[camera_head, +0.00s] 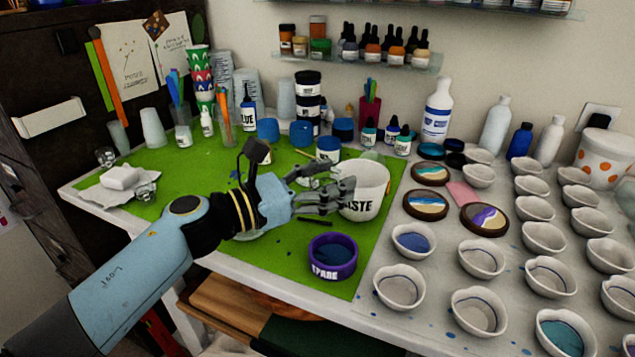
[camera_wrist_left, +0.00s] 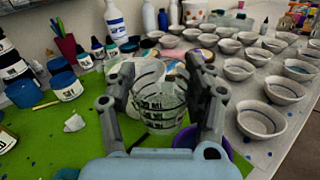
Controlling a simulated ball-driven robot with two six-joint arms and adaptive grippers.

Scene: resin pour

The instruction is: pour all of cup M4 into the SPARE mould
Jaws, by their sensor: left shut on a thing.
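My left gripper (camera_head: 322,196) is shut on a clear cup (camera_wrist_left: 160,105) with black measuring marks, held between the fingers in the left wrist view. No M4 label can be read on it, and in the head view the fingers and the white tub behind hide most of it. The purple SPARE mould (camera_head: 333,271) stands on the green mat, nearer the front edge and below the gripper in the picture. Its inside looks dark blue. Part of its purple rim shows behind the right finger in the left wrist view (camera_wrist_left: 188,137). My right gripper is not in view.
A white WASTE tub (camera_head: 368,192) stands directly behind the fingers. The green mat (camera_head: 285,262) is bare left of the mould. Jars and bottles (camera_head: 437,112) line the back.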

